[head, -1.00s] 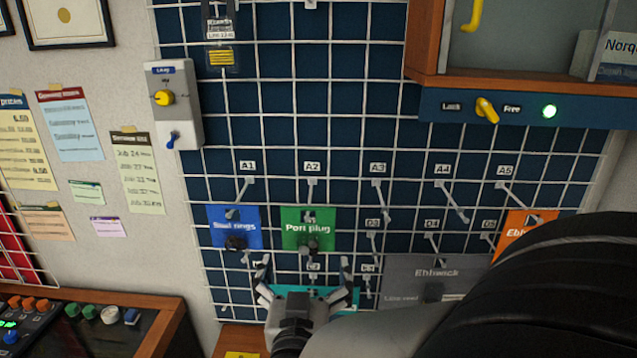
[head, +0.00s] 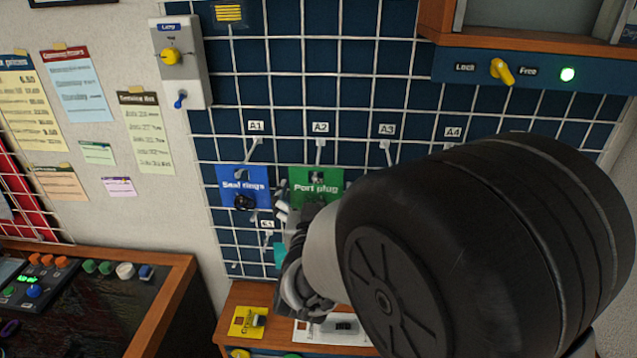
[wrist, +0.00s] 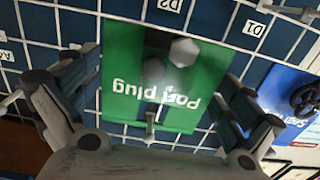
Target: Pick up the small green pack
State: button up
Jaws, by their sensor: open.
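The small green pack (head: 306,182), labelled "Port plug", hangs on the wire grid below the A2 label in the head view. In the wrist view the green pack (wrist: 122,70) appears upside down, with a grey hex-headed part and a darker round part on its face. My gripper (wrist: 160,92) is open, with one finger on each side of the pack and no clear contact. In the head view my gripper (head: 300,207) is at the pack's lower edge, partly hidden by my arm.
A blue "Seal rings" pack (head: 243,184) hangs close on the left. Part of a teal pack (head: 281,256) shows below. Bare pegs stick out near A1 and A3. A wooden bench (head: 232,309) below holds a yellow item (head: 243,321). My arm hides the grid's right side.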

jog(key=shift+c, duration=0.4)
jog(key=c, duration=0.7)
jog(key=shift+r, duration=0.1)
jog(key=shift+c, duration=0.2)
jog(key=shift+r, duration=0.65)
jog(key=s+b, duration=0.8)
jog(key=s, duration=1)
jog(key=shift+a+b, duration=0.3)
jog(key=shift+a, duration=0.05)
